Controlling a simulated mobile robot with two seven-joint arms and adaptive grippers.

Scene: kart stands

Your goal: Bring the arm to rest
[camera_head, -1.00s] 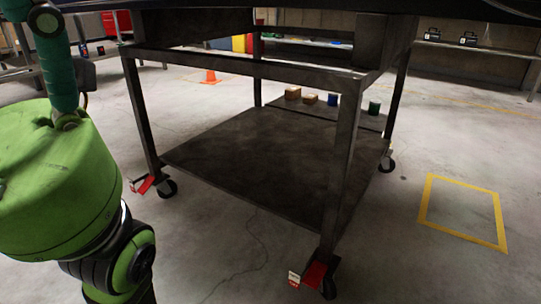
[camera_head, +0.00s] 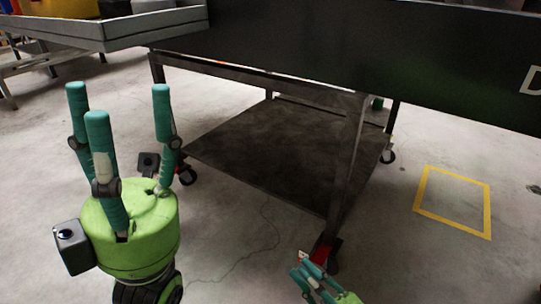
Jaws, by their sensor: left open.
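My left gripper (camera_head: 118,108) stands at the left of the head view, its green palm low and its three teal fingers pointing up. The fingers are spread apart with nothing between them, so it is open. It is in front of the dark cart, apart from it. My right gripper (camera_head: 308,278) shows at the bottom middle, near the cart's front wheel. Only part of it is in view, and its finger opening is unclear. I see nothing held in it.
A dark wheeled cart (camera_head: 280,150) with a low shelf fills the middle, and a dark panel (camera_head: 400,55) spans its top. A grey tray (camera_head: 75,35) juts in at the upper left. The floor around the yellow square (camera_head: 420,205) is clear.

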